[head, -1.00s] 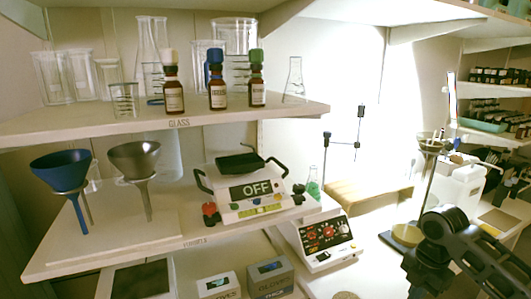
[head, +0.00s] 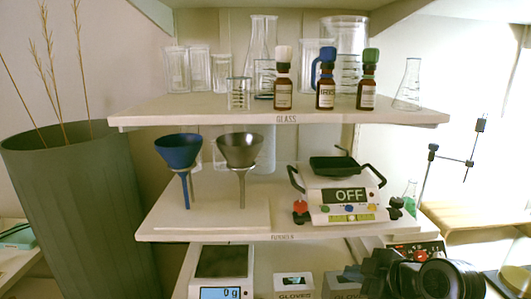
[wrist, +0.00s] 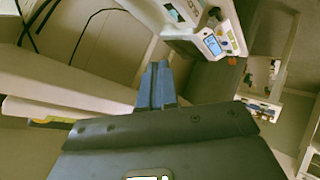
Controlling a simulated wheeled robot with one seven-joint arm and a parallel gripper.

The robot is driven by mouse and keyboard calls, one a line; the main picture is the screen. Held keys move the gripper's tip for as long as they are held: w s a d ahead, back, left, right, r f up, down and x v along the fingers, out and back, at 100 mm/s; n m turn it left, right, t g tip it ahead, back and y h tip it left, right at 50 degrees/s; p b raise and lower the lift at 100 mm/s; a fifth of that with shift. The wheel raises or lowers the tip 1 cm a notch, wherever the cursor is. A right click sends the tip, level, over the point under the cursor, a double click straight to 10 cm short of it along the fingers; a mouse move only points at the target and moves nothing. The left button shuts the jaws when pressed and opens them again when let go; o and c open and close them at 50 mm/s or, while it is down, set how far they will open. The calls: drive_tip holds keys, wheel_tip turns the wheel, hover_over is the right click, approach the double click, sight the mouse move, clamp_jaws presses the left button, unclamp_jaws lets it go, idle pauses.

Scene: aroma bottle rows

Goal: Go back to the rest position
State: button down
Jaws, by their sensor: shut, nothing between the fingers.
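My gripper (wrist: 157,88) shows in the wrist view with its blue-grey fingers together and nothing between them. The fingers point over a gap between pale furniture edges and touch nothing that I can see. In the head view only dark links of my arm show at the bottom right, and the fingertips are hidden. Three brown bottles stand upright in a row on the upper shelf: one with a white cap (head: 283,92), one with a blue cap (head: 326,92) and one with a green cap (head: 368,92).
The upper shelf (head: 200,117) also carries glassware. The shelf below holds a blue funnel (head: 180,150), a grey funnel (head: 240,150) and a device reading OFF (head: 345,195). A scale (head: 221,270) and glove boxes (head: 294,284) sit lower. A tall planter (head: 80,210) stands at left.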

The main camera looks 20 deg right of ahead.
drive_tip(key=s+a+m+t+h, duration=0.15)
drive_tip(key=s+a+m, duration=0.25)
drive_tip(key=a, duration=0.4)
drive_tip(key=s+a+m+t, duration=0.3)
drive_tip(key=a+m, duration=0.2)
drive_tip(key=a, duration=0.3)
drive_tip(key=s+f+m+h, duration=0.2)
drive_tip(key=s+m, duration=0.2)
drive_tip(key=s, duration=1.9)
drive_tip(key=s+d+r+n, duration=0.2)
drive_tip(key=s+d+r, duration=0.3)
drive_tip(key=s, duration=0.5)
drive_tip(key=shift+s+d+r+y, duration=0.15)
drive_tip(key=shift+d+r+y, duration=0.25)
drive_tip(key=shift+d+y, duration=0.1)
